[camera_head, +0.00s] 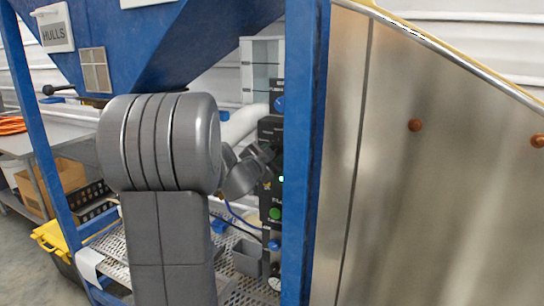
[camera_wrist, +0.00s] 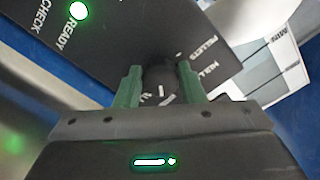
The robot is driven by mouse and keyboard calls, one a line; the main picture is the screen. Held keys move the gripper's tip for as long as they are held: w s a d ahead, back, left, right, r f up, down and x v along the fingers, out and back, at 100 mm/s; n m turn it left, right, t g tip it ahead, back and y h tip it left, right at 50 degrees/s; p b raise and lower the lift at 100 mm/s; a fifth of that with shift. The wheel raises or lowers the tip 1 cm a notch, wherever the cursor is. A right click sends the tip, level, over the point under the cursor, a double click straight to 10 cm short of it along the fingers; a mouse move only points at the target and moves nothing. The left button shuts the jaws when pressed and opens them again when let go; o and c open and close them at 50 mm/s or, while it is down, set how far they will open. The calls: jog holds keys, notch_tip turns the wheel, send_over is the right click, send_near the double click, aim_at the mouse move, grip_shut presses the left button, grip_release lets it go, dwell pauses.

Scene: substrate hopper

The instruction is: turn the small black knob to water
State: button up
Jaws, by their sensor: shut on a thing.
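In the wrist view, a small black knob (camera_wrist: 160,76) sits on a black panel (camera_wrist: 115,38) between the two green fingers of my gripper (camera_wrist: 159,80). The fingers are shut on its sides. The words PELLETS and HULLS are printed to the right of the knob. READY and CHECK stand at the upper left, beside a lit white-green lamp (camera_wrist: 78,11). I see no water label; part of the print around the knob is hidden. In the head view, my gripper (camera_head: 264,160) is at the panel, and my arm hides the knob.
A blue upright post (camera_head: 303,170) stands just right of the panel, with a large metal sheet (camera_head: 440,190) beyond it. A green button (camera_head: 274,213) and a grey bin (camera_head: 246,258) are below. The blue hopper (camera_head: 190,40) slopes overhead.

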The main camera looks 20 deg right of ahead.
dwell(0.4)
jog(key=o, duration=1)
jog(key=shift+a, duration=0.1)
jog(key=b+v, duration=0.1)
jog(key=v, duration=1.2)
jog(key=shift+s+a, duration=0.15)
jog(key=shift+s, duration=0.15)
jog(key=p+x, duration=0.1)
jog(key=x, duration=1.2)
jog(key=shift+w+d, duration=0.25)
jog(key=shift+w, duration=0.05)
